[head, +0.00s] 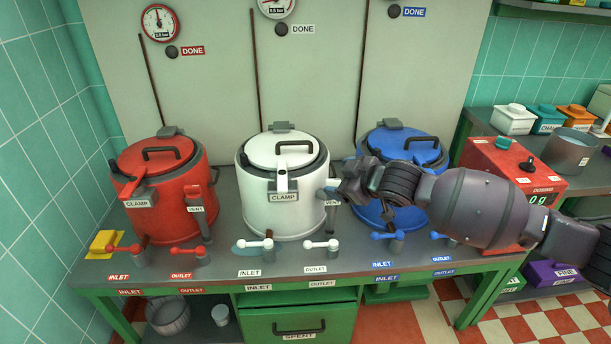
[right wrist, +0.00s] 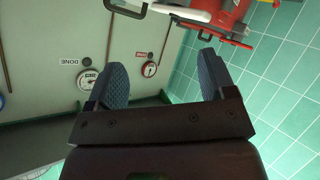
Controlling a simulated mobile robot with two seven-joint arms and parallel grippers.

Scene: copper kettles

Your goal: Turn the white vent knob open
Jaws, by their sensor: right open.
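The white kettle (head: 283,210) stands in the middle of the bench with its lid on and a front latch marked CLAMP (head: 284,197). At its right side a vent label (head: 332,203) is partly covered by my right gripper (head: 345,187). A small pale part, probably the white vent knob (head: 331,184), shows at the gripper's tip; its turn cannot be made out. In the right wrist view my right gripper (right wrist: 163,80) is open, with nothing between its fingers. That view is upside down and does not clearly show the knob. My left gripper is not in view.
A red kettle (head: 160,210) stands left and a blue kettle (head: 400,145) right, partly behind my right arm. White inlet (head: 255,245) and outlet (head: 320,245) taps line the bench front. A red box (head: 500,160) stands right. Gauges (head: 160,22) hang on the back panel.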

